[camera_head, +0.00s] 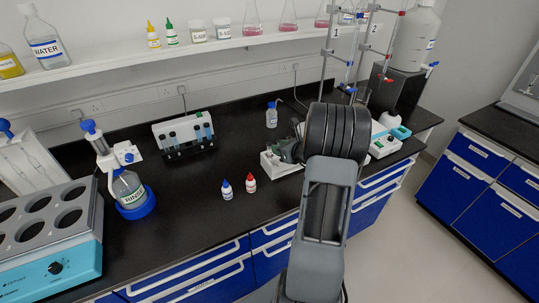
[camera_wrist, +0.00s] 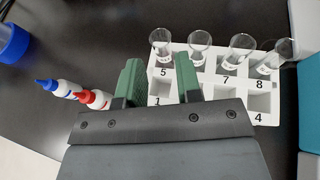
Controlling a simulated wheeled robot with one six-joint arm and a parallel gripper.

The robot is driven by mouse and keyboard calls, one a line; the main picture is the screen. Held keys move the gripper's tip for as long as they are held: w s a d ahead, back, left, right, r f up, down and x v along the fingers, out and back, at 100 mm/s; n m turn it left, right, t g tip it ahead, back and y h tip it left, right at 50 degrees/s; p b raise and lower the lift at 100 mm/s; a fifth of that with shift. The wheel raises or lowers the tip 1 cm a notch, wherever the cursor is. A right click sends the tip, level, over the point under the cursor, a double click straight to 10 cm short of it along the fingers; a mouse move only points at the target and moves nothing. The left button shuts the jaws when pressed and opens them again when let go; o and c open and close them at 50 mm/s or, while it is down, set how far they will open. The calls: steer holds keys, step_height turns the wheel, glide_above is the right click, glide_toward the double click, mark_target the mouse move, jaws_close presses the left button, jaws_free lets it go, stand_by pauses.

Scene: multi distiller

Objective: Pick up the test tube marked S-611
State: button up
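A white numbered rack (camera_wrist: 271,117) is in the wrist view, just beyond my gripper (camera_wrist: 158,76). Its back row holds clear glass test tubes: one at 5 (camera_wrist: 160,40), one between 5 and 7 (camera_wrist: 199,42), one at 7 (camera_wrist: 240,46) and one at 8 (camera_wrist: 272,58). I cannot read S-611 on any tube. The front holes at 1 and 4 look empty; my gripper partly hides that row. My green fingers are spread apart with nothing between them. The rack also shows in the head view (camera_head: 270,166), partly behind my arm.
Blue-capped (camera_head: 227,190) and red-capped (camera_head: 251,183) bottles stand left of the rack. A teal-and-white device (camera_head: 385,143) is close on the right. The black counter is clear at front left of the bottles.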

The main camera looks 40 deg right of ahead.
mark_target(270, 144)
steer(key=shift+p+x, duration=0.85)
steer(key=shift+x, duration=2.45)
steer(key=shift+f, duration=0.15)
steer(key=shift+c, duration=0.3)
steer(key=c, duration=0.5)
